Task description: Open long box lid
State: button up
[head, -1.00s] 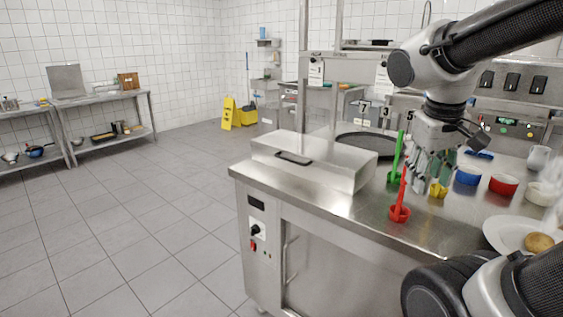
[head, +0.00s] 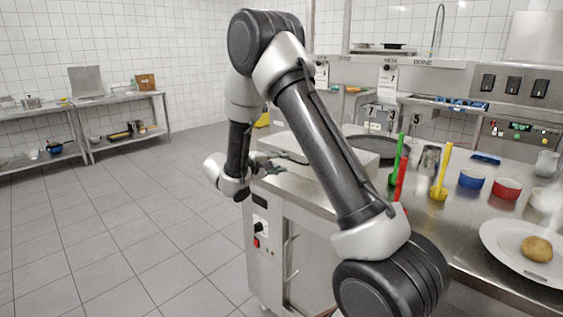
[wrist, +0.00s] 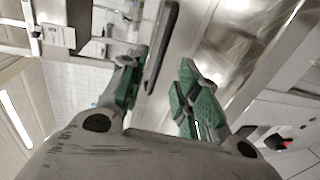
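The long metal box (head: 359,148) sits on the steel counter, partly hidden behind my arm in the head view. Its flat lid appears shut and carries a dark bar handle (head: 294,157) near its left end. My gripper (head: 268,163) is at that end of the box, close to the handle. In the wrist view my gripper (wrist: 160,85) is open, with its green-padded fingers spread. The dark handle (wrist: 164,45) shows between and beyond the fingertips, nearer the left finger. I cannot tell whether a finger touches it.
On the counter (head: 465,225) stand a green, a red and a yellow utensil, a blue bowl (head: 472,179), a red bowl (head: 507,188) and a white plate (head: 500,250) with a potato (head: 537,248). A dark round pan (head: 388,146) lies behind the box. The floor at left is clear.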

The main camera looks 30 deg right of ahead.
aim_at(291, 160)
jog(key=x, duration=0.7)
jog(key=shift+d, duration=0.2)
grip_shut()
